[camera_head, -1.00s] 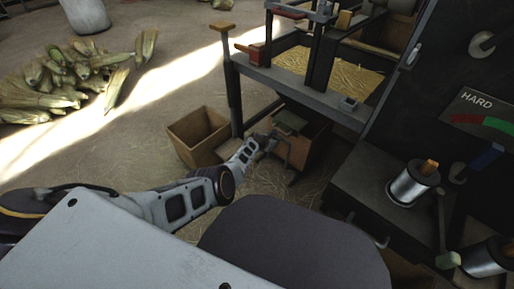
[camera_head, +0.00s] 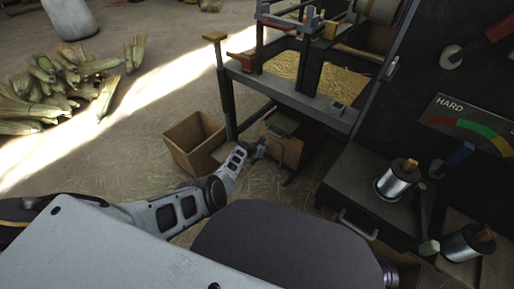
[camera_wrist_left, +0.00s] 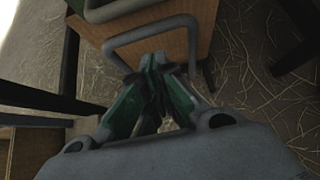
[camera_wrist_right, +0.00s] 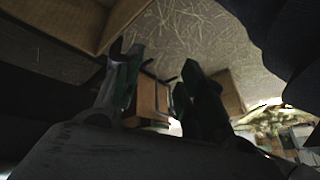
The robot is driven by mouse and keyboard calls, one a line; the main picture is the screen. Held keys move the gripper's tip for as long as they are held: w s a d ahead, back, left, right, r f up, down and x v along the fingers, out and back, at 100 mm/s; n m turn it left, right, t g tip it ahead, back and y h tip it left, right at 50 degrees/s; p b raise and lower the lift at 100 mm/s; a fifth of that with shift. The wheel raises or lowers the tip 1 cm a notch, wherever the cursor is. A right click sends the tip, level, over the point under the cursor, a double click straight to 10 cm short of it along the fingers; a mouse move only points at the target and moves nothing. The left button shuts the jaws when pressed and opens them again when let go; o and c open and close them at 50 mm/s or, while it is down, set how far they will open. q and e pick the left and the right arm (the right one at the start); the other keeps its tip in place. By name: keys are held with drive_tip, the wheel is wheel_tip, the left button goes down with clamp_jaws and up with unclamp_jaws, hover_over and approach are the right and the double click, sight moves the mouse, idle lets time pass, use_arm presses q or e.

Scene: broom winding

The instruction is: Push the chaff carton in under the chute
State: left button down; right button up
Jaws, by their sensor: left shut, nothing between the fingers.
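A brown carton (camera_head: 290,152), which I take as the chaff carton, stands on the floor under the machine's table. A dark grey-green piece (camera_head: 283,126) shows at its top; I cannot tell whether this is the chute. My left gripper (camera_head: 256,150) is shut and empty, low at the carton's left front side. In the left wrist view its fingertips (camera_wrist_left: 155,68) are close to a grey bent bar (camera_wrist_left: 150,38) in front of the carton's wall (camera_wrist_left: 180,45); contact is unclear. My right gripper (camera_wrist_right: 158,85) is open and empty, shown only in its wrist view.
An open, empty-looking brown box (camera_head: 194,143) stands left of the table leg (camera_head: 227,105). The machine table (camera_head: 290,92) holds straw. A dark cabinet (camera_head: 350,195) with a handle and metal spools (camera_head: 396,180) is at right. Broom corn bundles (camera_head: 60,90) lie far left.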

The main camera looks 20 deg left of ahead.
wheel_tip(320, 180, up, 8)
drive_tip(key=s+d+g+h+p, duration=0.1)
drive_tip(key=d+p, duration=0.2)
drive_tip(key=p, duration=0.1)
use_arm(q)
drive_tip(key=p+v, duration=0.5)
drive_tip(key=v, duration=0.3)
use_arm(e)
wheel_tip(320, 180, down, 8)
drive_tip(key=s+d+g+h, duration=0.1)
drive_tip(key=g, duration=0.1)
drive_tip(key=shift+f, duration=0.25)
use_arm(q)
drive_tip(key=shift+r+p, duration=0.1)
drive_tip(key=shift+p, duration=0.2)
